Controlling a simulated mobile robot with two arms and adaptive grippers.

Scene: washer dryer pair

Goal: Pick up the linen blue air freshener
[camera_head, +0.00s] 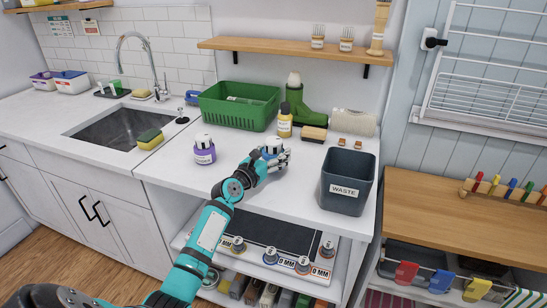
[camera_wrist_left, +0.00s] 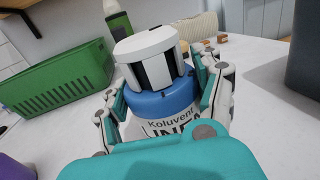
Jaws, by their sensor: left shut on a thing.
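The linen blue air freshener (camera_wrist_left: 165,108) has a white slotted cap, a blue collar and a white body with a label reading "Koluvent LINEN", partly cut off. In the head view its top (camera_head: 273,145) shows above my left gripper (camera_head: 277,160), over the white counter. My left gripper (camera_wrist_left: 168,112) is shut on it, with one finger on each side of the collar and body. The lower part of the air freshener is hidden behind the gripper, so I cannot tell whether it touches the counter. My right gripper is in neither view.
A purple air freshener (camera_head: 204,150) stands left of the gripper. A green basket (camera_head: 239,105), a yellow bottle (camera_head: 285,121) and a brush (camera_head: 314,134) are behind. The counter front is clear.

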